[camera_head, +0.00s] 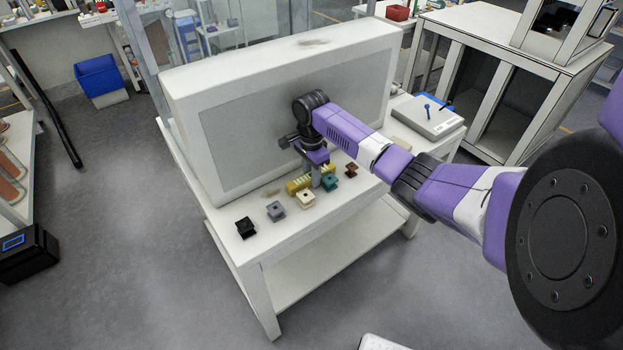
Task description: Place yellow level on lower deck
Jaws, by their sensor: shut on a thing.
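The yellow level (297,185) is a short yellow bar on the top of the white table, among a row of small connector blocks. My gripper (316,180) points down at it and is shut on it; the fingers cover its middle. I cannot tell whether the level touches the tabletop or is slightly raised. The lower deck (312,262) is the pale shelf under the tabletop, and its visible part is bare.
A black block (245,228), a grey block (276,211), a cream block (305,199), a teal block (329,182) and a brown block (351,170) line the table's front. A large white panel (270,120) stands behind. A scale-like device (428,117) sits at right.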

